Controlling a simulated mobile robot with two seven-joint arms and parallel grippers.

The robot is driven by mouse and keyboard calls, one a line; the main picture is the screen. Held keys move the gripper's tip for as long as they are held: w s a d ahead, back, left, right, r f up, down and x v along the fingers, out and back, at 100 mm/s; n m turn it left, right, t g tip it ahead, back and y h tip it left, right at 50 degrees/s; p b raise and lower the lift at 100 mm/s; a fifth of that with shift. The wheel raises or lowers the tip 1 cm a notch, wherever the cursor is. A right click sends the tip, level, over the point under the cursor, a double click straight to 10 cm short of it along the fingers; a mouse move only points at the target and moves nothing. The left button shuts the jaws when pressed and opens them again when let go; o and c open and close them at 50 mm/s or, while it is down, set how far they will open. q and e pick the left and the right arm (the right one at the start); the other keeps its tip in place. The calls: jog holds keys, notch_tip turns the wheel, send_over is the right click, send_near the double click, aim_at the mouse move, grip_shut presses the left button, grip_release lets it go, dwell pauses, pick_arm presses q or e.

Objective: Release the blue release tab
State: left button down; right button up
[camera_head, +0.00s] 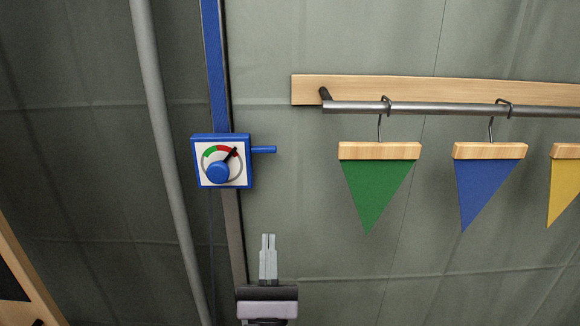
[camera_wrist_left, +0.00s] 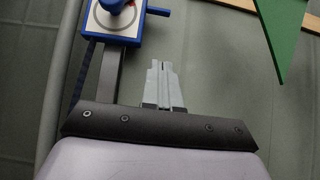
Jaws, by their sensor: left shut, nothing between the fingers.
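The blue release tab (camera_head: 264,150) is a short blue bar sticking out to the right from a blue-framed dial box (camera_head: 195,165). The box has a white face, a green and red arc, a black pointer on the red part and a blue knob. The tab also shows in the left wrist view (camera_wrist_left: 158,12). My left gripper (camera_head: 268,238) points up, below the tab and apart from it. Its fingers are together and empty; they also show in the left wrist view (camera_wrist_left: 163,64). My right gripper is not in view.
A blue and grey vertical strip (camera_head: 216,70) runs behind the box. A grey pole (camera_head: 160,130) stands to the left. At right, green (camera_head: 378,190), blue (camera_head: 487,190) and yellow (camera_head: 566,190) pennants hang from a metal rail (camera_head: 440,108). A grey-green fabric wall is behind.

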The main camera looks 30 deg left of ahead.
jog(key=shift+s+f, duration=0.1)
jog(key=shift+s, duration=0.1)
pick_arm(q)
jog(key=p, duration=0.5)
send_near(264, 150)
jog(key=w+r, duration=0.1)
jog(key=w+a, duration=0.1)
jog(key=w, duration=0.1)
jog(key=w+a+r, duration=0.1)
jog(key=w, duration=0.1)
jog(key=shift+w+a+r, duration=0.1)
jog(key=shift+a+r, duration=0.05)
jog(key=shift+r, duration=0.55)
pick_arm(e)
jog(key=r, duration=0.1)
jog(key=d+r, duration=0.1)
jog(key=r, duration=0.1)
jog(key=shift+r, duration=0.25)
pick_arm(q)
jog(key=shift+n, duration=0.3)
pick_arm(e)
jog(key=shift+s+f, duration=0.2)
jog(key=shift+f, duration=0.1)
pick_arm(q)
jog(key=shift+g+y, duration=0.3)
jog(key=shift+y, duration=0.1)
jog(key=shift+n+b, duration=0.4)
jog(key=shift+y, duration=0.3)
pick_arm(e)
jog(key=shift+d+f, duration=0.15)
